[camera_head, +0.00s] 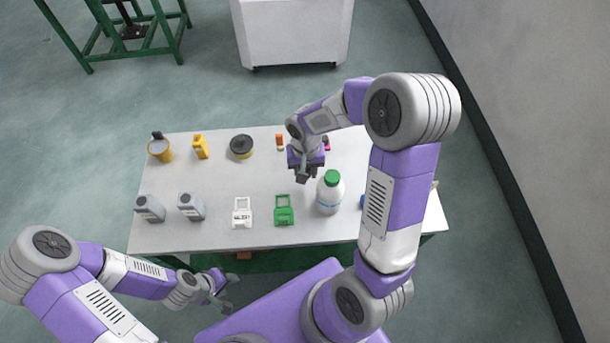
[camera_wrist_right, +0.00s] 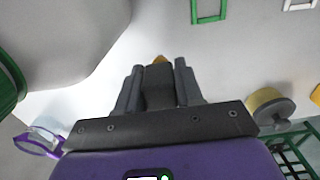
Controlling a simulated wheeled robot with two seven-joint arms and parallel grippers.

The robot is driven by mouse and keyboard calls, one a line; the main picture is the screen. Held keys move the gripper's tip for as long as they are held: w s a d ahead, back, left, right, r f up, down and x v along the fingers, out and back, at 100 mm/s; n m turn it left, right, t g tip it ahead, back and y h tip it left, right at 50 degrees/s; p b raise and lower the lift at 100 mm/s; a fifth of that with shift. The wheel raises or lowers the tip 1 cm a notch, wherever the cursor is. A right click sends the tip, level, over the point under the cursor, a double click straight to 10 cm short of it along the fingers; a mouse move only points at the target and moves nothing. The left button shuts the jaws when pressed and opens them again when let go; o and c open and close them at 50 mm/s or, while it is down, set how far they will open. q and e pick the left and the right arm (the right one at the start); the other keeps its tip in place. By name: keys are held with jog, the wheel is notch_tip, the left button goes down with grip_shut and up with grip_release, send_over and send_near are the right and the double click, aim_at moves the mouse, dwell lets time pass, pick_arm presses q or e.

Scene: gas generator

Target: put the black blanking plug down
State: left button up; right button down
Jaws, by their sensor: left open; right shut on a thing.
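My right gripper (camera_head: 308,176) points down over the middle of the table, left of the white bottle. In the right wrist view its fingers (camera_wrist_right: 159,82) are shut on a dark piece, the black blanking plug (camera_wrist_right: 158,92). Most of the plug is hidden between the fingers, and it does not show clearly in the head view. A small orange tip (camera_wrist_right: 159,59) shows just past the fingers; I cannot tell what it belongs to. My left gripper (camera_head: 221,286) is open and empty, in front of the table's near edge.
The white table (camera_head: 260,190) carries a white bottle with a green cap (camera_head: 330,193), a green frame (camera_head: 284,211), a white frame (camera_head: 242,213), two grey bottles (camera_head: 191,206), a black-and-yellow round item (camera_head: 241,147) and a yellow item (camera_head: 201,147). The table's middle left is clear.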

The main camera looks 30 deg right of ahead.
jog(key=shift+f, duration=0.9)
jog(key=shift+f+b, duration=0.25)
jog(key=shift+b, duration=0.1)
jog(key=c, duration=0.7)
grip_release()
jog(key=shift+r, duration=0.1)
jog(key=shift+c, duration=0.2)
jog(key=shift+r, duration=0.1)
